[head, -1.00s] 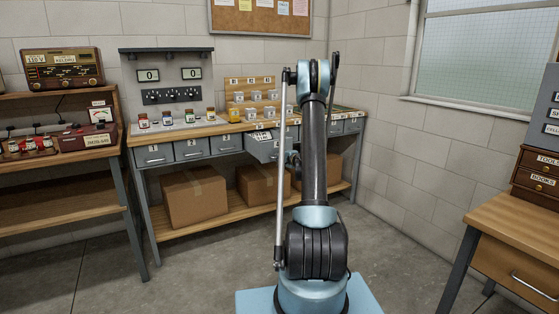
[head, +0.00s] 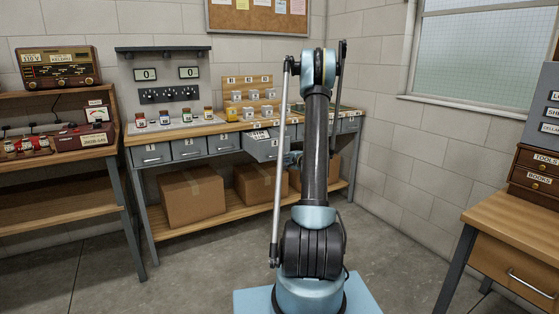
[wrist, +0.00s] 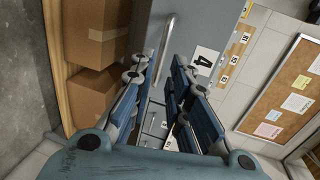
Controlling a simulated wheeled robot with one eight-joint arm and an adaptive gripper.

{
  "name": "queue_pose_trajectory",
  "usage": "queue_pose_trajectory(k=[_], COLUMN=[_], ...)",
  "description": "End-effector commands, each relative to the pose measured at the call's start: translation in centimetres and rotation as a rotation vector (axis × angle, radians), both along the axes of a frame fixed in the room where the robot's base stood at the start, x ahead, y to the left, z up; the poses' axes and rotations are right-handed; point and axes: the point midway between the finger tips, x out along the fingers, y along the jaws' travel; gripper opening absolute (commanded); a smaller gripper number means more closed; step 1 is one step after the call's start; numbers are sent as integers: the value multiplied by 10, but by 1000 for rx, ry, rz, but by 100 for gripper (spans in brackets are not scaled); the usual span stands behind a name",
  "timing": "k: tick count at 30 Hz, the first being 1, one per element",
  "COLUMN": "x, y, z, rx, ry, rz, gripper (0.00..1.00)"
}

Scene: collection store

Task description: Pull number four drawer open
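The number four drawer (head: 262,149) is a grey drawer under the wall bench. Its front stands out from the neighbouring drawers, so it is partly open. In the wrist view its front (wrist: 198,30) shows a white label with a black 4 and a metal bar handle (wrist: 167,38). My gripper (wrist: 160,68) is open, its blue fingers spread, with the lower end of the handle appearing between the fingertips. Contact with the handle cannot be told. In the head view my arm mostly hides the gripper (head: 292,159), close by the drawer.
Closed grey drawers (head: 189,148) flank it. Cardboard boxes (head: 193,196) stand on the lower shelf (head: 230,217). Jars and a small rack (head: 249,92) stand on the bench top. A wooden desk (head: 515,225) is at the right. The floor (head: 400,260) between is clear.

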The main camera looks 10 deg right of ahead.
Motion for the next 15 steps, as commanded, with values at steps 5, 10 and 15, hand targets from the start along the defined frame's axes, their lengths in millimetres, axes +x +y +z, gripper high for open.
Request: queue_pose_trajectory(k=[5, 10, 15], x=[-26, -38, -41], y=[-9, -12, -13], z=[5, 8, 8], rx=[-1, -1, -1], ry=[1, 1, 1], rz=[-1, 1, 2], gripper=[16, 16, 16])
